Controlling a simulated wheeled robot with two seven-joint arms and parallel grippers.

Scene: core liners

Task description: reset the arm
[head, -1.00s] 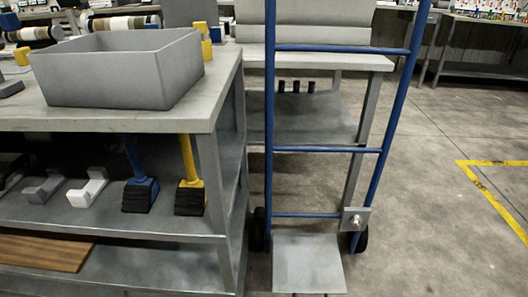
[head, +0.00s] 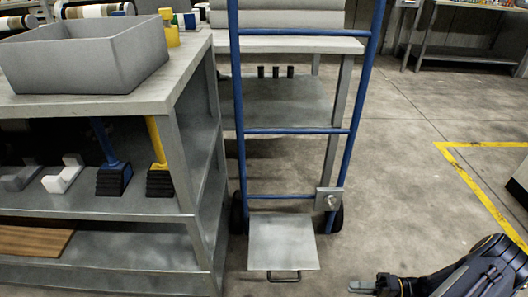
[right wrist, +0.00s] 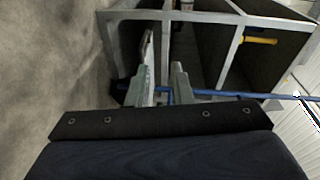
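My right gripper (head: 362,287) shows at the bottom right of the head view, low over the concrete floor and to the right of the hand truck's plate. In the right wrist view its two fingers (right wrist: 165,72) stand apart with a gap between them and nothing seen held. My left gripper is in neither view.
A blue hand truck (head: 290,131) with a grey toe plate (head: 283,243) stands in the middle. A grey shelf bench (head: 120,101) on the left carries a grey bin (head: 85,56). Open floor (head: 400,200) lies to the right, with a yellow line (head: 470,185).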

